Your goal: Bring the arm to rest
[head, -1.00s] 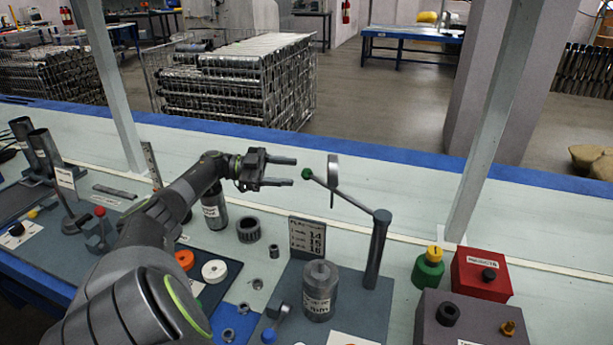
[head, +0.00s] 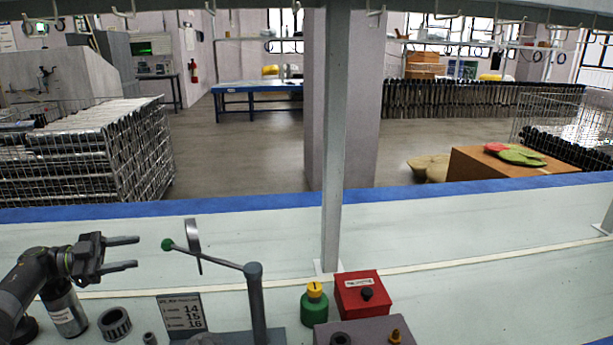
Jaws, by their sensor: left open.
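My left gripper (head: 122,254) is at the lower left of the head view, held above the workbench (head: 450,298). Its two fingers are apart and point right, with nothing between them. The green ball end (head: 168,244) of a lever lies a little to the right of the fingertips, apart from them. The lever arm (head: 215,260) runs to a grey post (head: 257,305), with a thin grey disc (head: 193,240) standing near the ball. My right gripper is not in view.
A metal cylinder (head: 66,312) and a dark ribbed ring (head: 114,324) stand below the gripper. A number plate (head: 182,312), a green pot with yellow top (head: 314,304) and a red box (head: 361,292) stand rightward. A grey frame upright (head: 333,150) rises mid-bench.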

